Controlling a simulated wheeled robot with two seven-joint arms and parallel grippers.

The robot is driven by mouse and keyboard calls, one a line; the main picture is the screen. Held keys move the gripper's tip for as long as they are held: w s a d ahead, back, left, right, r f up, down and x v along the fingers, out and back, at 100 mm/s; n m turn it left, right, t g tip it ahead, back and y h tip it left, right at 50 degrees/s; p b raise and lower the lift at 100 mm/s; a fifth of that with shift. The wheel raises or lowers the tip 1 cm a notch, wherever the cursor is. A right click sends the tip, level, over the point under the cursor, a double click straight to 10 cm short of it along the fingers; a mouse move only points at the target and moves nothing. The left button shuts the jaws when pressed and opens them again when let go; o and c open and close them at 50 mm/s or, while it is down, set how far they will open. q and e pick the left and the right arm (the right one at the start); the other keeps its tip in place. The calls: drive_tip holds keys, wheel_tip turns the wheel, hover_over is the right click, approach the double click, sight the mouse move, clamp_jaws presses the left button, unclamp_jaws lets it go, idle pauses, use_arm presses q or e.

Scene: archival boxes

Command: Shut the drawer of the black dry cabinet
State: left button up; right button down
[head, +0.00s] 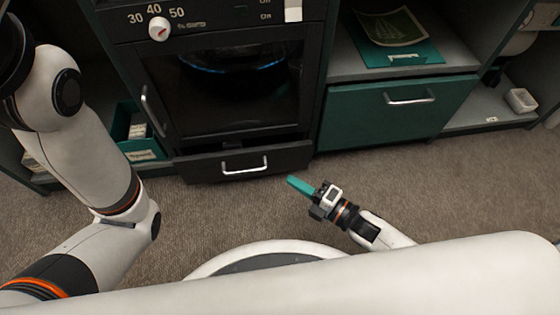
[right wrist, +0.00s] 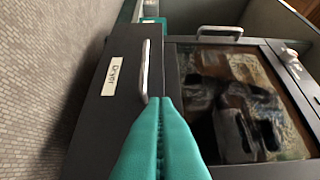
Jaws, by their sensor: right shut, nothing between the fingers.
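The black dry cabinet (head: 225,90) stands at top centre of the head view, with a glass door and a dial. Its low drawer (head: 290,160) is out a little, with a dark gap between its front and the door above. The drawer has a silver handle (head: 245,166). In the right wrist view the drawer front (right wrist: 110,95) carries a "Dryer" label beside the handle (right wrist: 145,70). My right gripper (head: 291,181), with teal fingers, is shut and empty, just in front of the drawer's right end. In the wrist view its fingertips (right wrist: 160,100) overlap the handle's end; contact is unclear. My left gripper is out of view.
A green drawer (head: 395,108) with a silver handle is to the right, under a shelf holding a green folder (head: 400,55). A green box (head: 135,130) stands left of the cabinet. The carpet (head: 230,210) before the drawer is clear apart from my arms.

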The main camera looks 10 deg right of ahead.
sight(266, 152)
drive_tip(key=w+a+b, duration=0.1)
drive_tip(key=w, duration=0.1)
drive_tip(key=w+a+b, duration=0.1)
drive_tip(key=w+b, duration=0.1)
drive_tip(key=w+a+b, duration=0.1)
drive_tip(key=w, duration=0.1)
drive_tip(key=shift+w+a+f, duration=0.25)
drive_tip(key=shift+w+r+b, duration=0.2)
drive_tip(key=shift+w+b, duration=0.3)
drive_tip(key=shift+w, duration=0.05)
drive_tip(key=shift+r, duration=0.1)
